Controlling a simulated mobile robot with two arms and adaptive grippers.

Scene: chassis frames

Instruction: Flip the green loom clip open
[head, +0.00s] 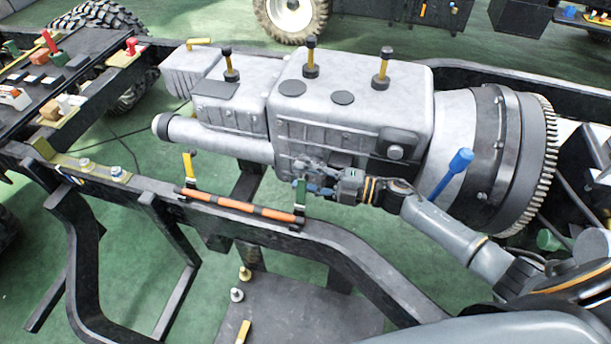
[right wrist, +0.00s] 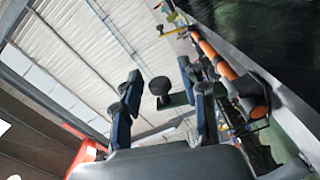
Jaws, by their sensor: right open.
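The green loom clip (head: 302,196) stands upright on the dark chassis rail, near the right end of the orange-and-black loom (head: 240,204). My right gripper (head: 318,188) is beside and partly behind the clip's upper part. In the right wrist view, its two blue-padded fingers (right wrist: 165,95) are spread apart. A dark green part of the clip (right wrist: 178,99) and a round black knob show between them, nearer the right finger. I cannot tell whether a finger touches the clip. My left gripper is not in view.
A yellow clip (head: 188,166) stands at the loom's left end. The large grey gearbox (head: 350,105) rises close behind my right gripper. A blue-handled lever (head: 451,174) stands near my right forearm. The space in front of the rail (head: 160,205) is mostly open.

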